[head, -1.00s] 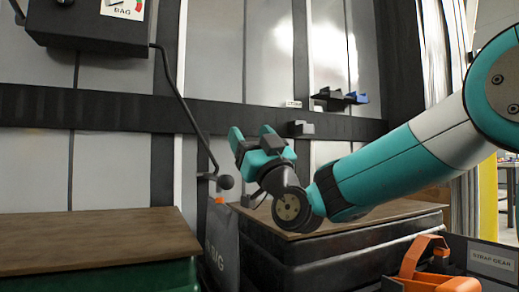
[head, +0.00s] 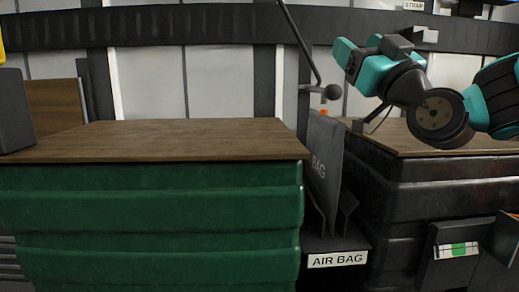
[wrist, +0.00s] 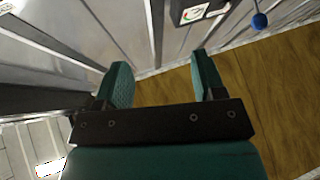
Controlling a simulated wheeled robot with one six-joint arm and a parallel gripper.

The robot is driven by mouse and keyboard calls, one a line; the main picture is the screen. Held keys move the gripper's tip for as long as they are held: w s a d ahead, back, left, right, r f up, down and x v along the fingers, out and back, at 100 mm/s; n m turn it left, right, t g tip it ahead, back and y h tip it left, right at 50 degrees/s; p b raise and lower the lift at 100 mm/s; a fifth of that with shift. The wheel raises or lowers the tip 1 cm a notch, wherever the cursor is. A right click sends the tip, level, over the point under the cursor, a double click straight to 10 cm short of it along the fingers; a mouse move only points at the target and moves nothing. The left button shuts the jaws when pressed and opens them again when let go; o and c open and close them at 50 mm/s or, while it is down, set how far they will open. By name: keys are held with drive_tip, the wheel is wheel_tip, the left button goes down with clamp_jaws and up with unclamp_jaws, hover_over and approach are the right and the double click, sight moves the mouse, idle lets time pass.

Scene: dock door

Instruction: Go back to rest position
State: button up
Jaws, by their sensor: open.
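My gripper (head: 358,58) is at the upper right of the head view, above the front area of the dark crate (head: 440,172) with a wooden top. Its teal fingers point up and to the left. In the wrist view my gripper (wrist: 160,85) has its two fingers well apart with nothing between them. It is open and empty. Most of my arm is cut off by the right edge of the head view.
A grey bag (head: 325,150) stands between the crates above an AIR BAG label (head: 338,260). A hanging lever with a dark knob (head: 333,91) is close left of my gripper.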

drive_tip(key=s+a+f+n+g+y+p, duration=0.1)
drive_tip(key=s+a+f+n+g+p, duration=0.1)
drive_tip(key=s+a+f+g+p, duration=0.9)
drive_tip(key=s+d+f+m+g+h+p, duration=0.1)
drive_tip(key=s+d+f+g+h, duration=0.15)
drive_tip(key=s+g, duration=0.4)
drive_tip(key=s+d+f+g+h+p, duration=0.1)
drive_tip(key=s+d+f+g+h, duration=0.2)
drive_tip(key=s+g, duration=0.4)
wheel_tip(320, 180, up, 37)
drive_tip(key=t+p, duration=0.1)
drive_tip(key=p, duration=3.5)
drive_tip(key=shift+d+y+p, duration=0.25)
drive_tip(key=shift+y+p, duration=0.1)
drive_tip(key=shift+p, duration=0.05)
drive_tip(key=shift+s, duration=0.1)
